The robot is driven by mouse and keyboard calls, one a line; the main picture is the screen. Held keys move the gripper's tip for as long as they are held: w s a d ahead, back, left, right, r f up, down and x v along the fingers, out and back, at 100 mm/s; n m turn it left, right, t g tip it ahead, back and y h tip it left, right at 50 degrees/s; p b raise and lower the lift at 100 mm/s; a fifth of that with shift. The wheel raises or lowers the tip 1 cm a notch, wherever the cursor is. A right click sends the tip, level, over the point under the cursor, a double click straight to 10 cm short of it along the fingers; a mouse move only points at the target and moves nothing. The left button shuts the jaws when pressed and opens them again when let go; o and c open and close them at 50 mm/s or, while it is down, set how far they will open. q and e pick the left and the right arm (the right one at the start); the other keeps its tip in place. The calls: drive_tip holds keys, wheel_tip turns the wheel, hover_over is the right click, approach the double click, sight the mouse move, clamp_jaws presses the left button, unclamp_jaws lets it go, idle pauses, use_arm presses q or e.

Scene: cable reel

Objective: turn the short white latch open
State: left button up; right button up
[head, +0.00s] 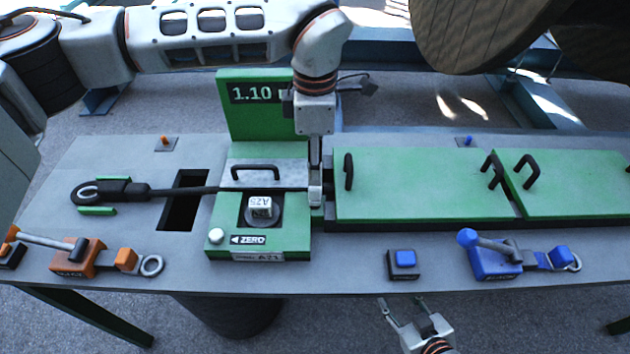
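My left gripper (316,190) points straight down at the gap between the green measuring unit (295,232) and the long green cover (420,180). Its fingers are seen edge-on, so I cannot tell whether they are open or shut. A small pale part shows at the fingertips; I cannot tell whether it is the short white latch or the fingertips themselves. No separate white latch stands out clearly. My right gripper (411,305) is open and empty in front of the table's front edge, below the blue button (403,258).
A black cable (175,191) runs from the left to the measuring unit. A white block (260,206) and a white knob (216,236) are on that unit. Orange (85,257) and blue (500,259) clamps lie along the front. A large wooden reel (480,35) hangs behind.

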use_arm(q)
wheel_tip(320, 180, down, 8)
drive_tip(key=shift+r, duration=0.25)
clamp_jaws()
